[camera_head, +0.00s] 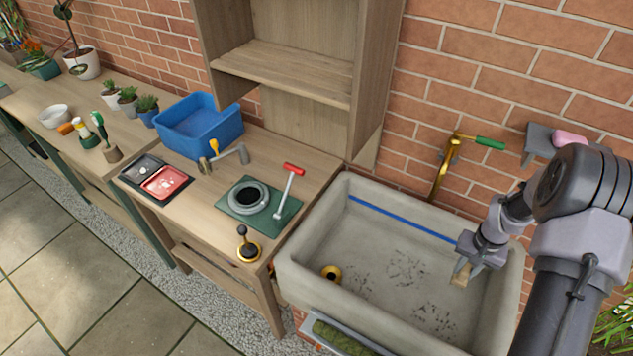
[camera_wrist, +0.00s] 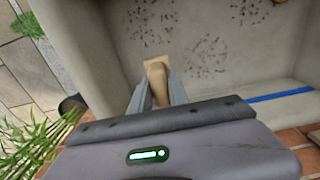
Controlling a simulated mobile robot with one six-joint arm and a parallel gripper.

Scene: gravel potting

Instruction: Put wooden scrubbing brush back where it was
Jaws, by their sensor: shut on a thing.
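The wooden scrubbing brush (camera_head: 461,275) is pale brown and held in my gripper (camera_head: 468,263) at the right side of the stone sink, in the head view. In the wrist view, the brush (camera_wrist: 156,72) sticks out between the two grey fingers of my gripper (camera_wrist: 157,92), which are shut on its handle. The brush's bristles cannot be made out. The grey sink (camera_head: 310,258) has dark smudges on its floor and a blue line along its back wall. Whether the brush touches the sink floor I cannot tell.
A brass tap with a green handle (camera_head: 490,143) is on the brick wall behind the sink. A small wall shelf (camera_head: 538,143) holds a pink object (camera_head: 570,140) close to my arm. A brass drain piece (camera_head: 331,273) lies in the sink. The wooden bench (camera_head: 205,215) stands left.

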